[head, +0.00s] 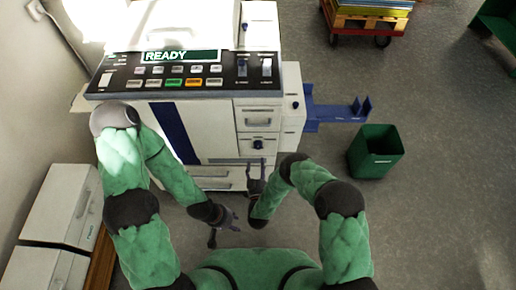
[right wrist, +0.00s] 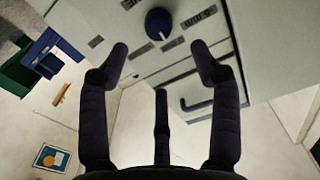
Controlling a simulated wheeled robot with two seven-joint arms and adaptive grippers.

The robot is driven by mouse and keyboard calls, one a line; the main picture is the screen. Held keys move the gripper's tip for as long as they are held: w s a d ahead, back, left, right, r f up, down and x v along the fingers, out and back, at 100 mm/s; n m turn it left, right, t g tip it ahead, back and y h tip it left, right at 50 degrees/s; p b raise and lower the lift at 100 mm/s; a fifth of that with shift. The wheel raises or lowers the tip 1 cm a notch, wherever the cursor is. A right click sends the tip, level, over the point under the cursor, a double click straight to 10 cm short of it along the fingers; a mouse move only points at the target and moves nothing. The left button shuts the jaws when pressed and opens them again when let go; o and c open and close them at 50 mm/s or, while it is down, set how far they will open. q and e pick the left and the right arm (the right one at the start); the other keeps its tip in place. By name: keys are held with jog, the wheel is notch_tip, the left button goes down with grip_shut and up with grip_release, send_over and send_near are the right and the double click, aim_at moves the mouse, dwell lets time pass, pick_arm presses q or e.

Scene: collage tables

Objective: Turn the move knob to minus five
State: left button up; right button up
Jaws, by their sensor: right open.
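A round dark blue knob (right wrist: 158,24) with a pale pointer mark sits on the machine's light front in the right wrist view. In the head view a dark knob (head: 258,144) is on the front below a drawer handle. In the head view the right gripper (head: 257,170) is just below the front knob. My left gripper (head: 224,229) is open and empty, low in front of the machine.
The printing machine (head: 200,100) shows READY on its display (head: 180,56) above several buttons. Another small knob (head: 295,104) is on its right section. A blue tray (head: 335,113) juts out right. A green bin (head: 375,150) stands beyond. White boxes (head: 60,205) are left.

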aim_at(258, 147)
jog(key=w+b, duration=0.2)
jog(key=w, duration=0.7)
jog(key=shift+w, duration=0.3)
jog(key=c, duration=1.1)
